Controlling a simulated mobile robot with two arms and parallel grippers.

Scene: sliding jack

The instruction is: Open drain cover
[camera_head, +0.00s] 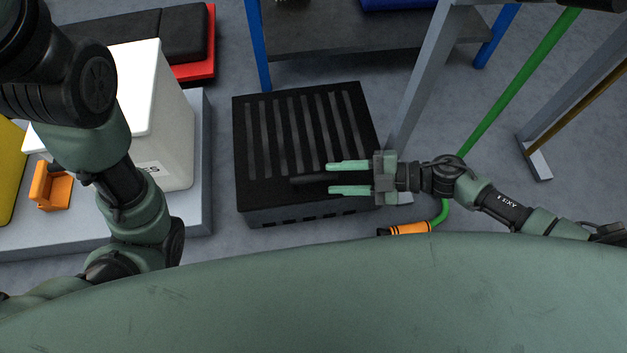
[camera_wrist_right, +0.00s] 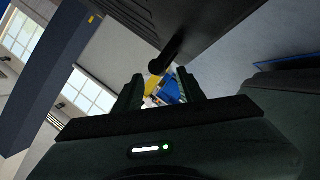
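The drain cover (camera_head: 300,125) is the black slatted top of a low black box on the floor, in the middle of the head view. It lies flat. A short black handle (camera_head: 308,181) shows near its front right part; its rounded end also shows in the right wrist view (camera_wrist_right: 158,66). My right gripper (camera_head: 330,178) reaches in from the right over the cover, its two green fingers apart. The handle lies in line with the gap between them; I cannot tell whether either finger touches it. My left arm is at the left, its gripper out of view.
A white container (camera_head: 165,130) stands on a grey platform at the left, with an orange item (camera_head: 50,187) beside it. A dark shelf (camera_head: 350,32) with blue legs is behind. A grey post (camera_head: 425,75), green pole (camera_head: 515,85) and orange-ended hose (camera_head: 409,229) are at the right.

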